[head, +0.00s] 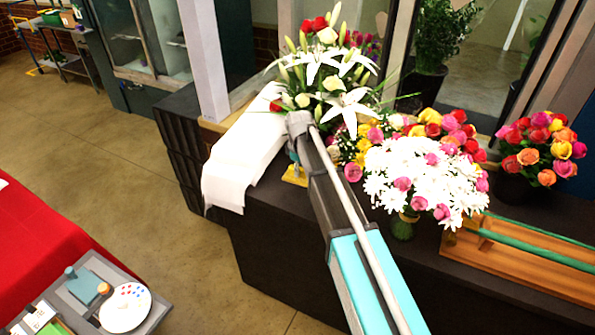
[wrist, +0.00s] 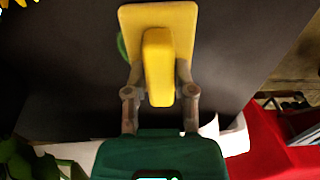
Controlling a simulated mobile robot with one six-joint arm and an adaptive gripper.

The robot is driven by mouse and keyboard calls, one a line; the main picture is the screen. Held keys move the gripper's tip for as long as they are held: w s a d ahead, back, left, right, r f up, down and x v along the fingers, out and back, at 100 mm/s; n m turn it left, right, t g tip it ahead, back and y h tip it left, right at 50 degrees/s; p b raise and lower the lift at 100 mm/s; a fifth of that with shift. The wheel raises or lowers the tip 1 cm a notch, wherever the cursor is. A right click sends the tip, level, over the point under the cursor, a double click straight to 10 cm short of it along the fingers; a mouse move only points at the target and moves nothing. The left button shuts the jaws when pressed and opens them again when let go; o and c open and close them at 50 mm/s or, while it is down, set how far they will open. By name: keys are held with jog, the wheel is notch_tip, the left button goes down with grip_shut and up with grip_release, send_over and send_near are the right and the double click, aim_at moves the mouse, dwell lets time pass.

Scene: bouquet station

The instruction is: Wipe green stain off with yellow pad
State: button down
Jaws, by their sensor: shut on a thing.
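The yellow pad (wrist: 183,17) has a raised yellow grip, and my gripper (wrist: 160,85) is shut on that grip. In the wrist view the pad lies over the dark counter top (wrist: 70,70); I cannot tell whether it touches it. A small green arc, part of the green stain (wrist: 121,45), shows at the pad's left edge, and the pad hides the rest. In the head view the yellow pad (head: 294,178) shows below my gripper (head: 293,160), near the counter's left end. The stain is hidden there.
A white cloth (head: 238,165) drapes over the counter's left end, close to the pad. A lily bouquet (head: 335,75) stands behind my arm, with white daisies (head: 410,180) to the right. A wooden crate (head: 520,262) lies farther right. A red table (head: 35,240) is at left.

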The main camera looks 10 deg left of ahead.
jog(key=shift+w, duration=0.25)
jog(key=shift+w+d, duration=0.25)
jog(key=shift+w, duration=0.35)
jog(key=shift+w+d, duration=0.25)
jog(key=shift+w, duration=0.35)
jog(key=shift+w+d, duration=0.25)
jog(key=shift+w, duration=0.35)
jog(key=shift+d, duration=0.1)
jog(key=shift+s+d, duration=0.3)
jog(key=shift+d, duration=0.3)
jog(key=shift+s+d, duration=0.25)
jog(key=shift+d, duration=0.35)
jog(key=shift+s, duration=0.1)
jog(key=shift+s+a, duration=0.25)
jog(key=shift+s, duration=0.35)
jog(key=shift+s+a, duration=0.25)
jog(key=shift+s, duration=0.35)
jog(key=shift+s+a, duration=0.25)
jog(key=shift+s, duration=0.35)
jog(key=shift+s, duration=0.2)
jog(key=shift+s+a, duration=0.4)
jog(key=shift+s, duration=0.45)
jog(key=shift+s+a, duration=0.35)
jog(key=shift+s, duration=0.45)
